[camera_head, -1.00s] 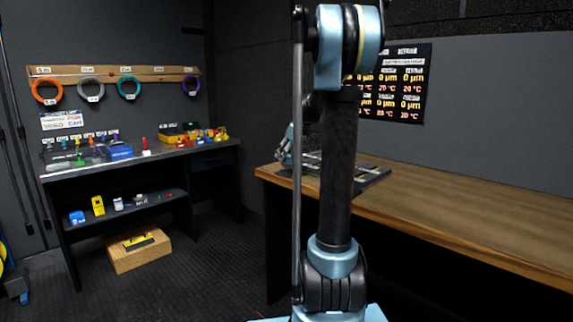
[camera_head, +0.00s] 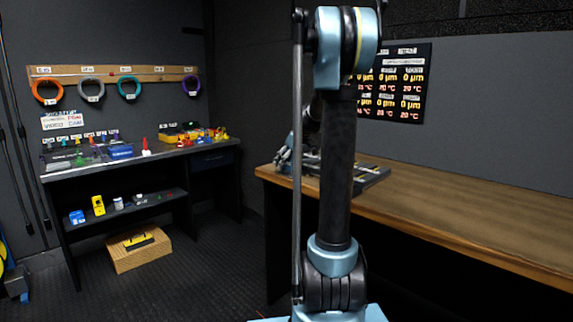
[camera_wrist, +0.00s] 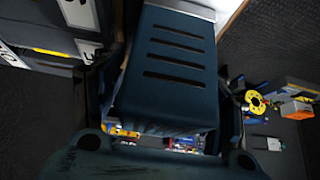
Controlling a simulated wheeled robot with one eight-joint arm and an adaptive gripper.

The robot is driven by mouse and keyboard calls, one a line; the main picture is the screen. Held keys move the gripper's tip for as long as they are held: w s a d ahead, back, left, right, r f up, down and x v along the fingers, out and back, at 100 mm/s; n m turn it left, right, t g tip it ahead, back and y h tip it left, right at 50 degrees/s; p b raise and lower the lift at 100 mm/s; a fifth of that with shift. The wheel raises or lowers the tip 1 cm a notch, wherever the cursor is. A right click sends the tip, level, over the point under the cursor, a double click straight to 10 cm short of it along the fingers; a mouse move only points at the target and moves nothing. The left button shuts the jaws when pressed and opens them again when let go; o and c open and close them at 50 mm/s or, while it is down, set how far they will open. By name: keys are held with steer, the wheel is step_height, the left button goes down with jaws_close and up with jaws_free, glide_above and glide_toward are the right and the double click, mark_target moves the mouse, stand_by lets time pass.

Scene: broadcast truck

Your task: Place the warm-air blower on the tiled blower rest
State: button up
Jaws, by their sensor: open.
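In the wrist view a dark blue, box-like body with several slots (camera_wrist: 176,62) fills the middle. It looks like the warm-air blower, though I cannot be sure. My gripper (camera_wrist: 165,118) is open, with dark fingers on either side of this body; contact is not clear. In the head view my gripper (camera_head: 284,157) shows only in part, low over the far left end of the wooden bench, behind my arm. A dark flat item (camera_head: 371,178) lies on the bench beside it. I cannot tell whether it is the tiled rest.
The wooden bench (camera_head: 470,213) is clear to the right. A dark workbench (camera_head: 160,157) with small coloured items stands at the left, a wooden box (camera_head: 140,258) on the floor below. A display board (camera_head: 405,83) hangs on the back wall.

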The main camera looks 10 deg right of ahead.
steer(key=v, duration=1.2)
steer(key=s+a+f+m+g+h, duration=0.15)
steer(key=s+f, duration=0.35)
steer(key=s, duration=0.6)
steer(key=s+a+f+m+g, duration=0.1)
steer(key=s+a+f+m, duration=0.3)
steer(key=s, duration=0.7)
steer(key=s+d+f+m+h, duration=0.1)
steer(key=s+d+f+h, duration=0.1)
steer(key=s+f, duration=1.4)
steer(key=shift+s+f+g, duration=0.2)
steer(key=shift+s+g, duration=0.15)
steer(key=shift+s, duration=0.05)
steer(key=shift+m, duration=0.25)
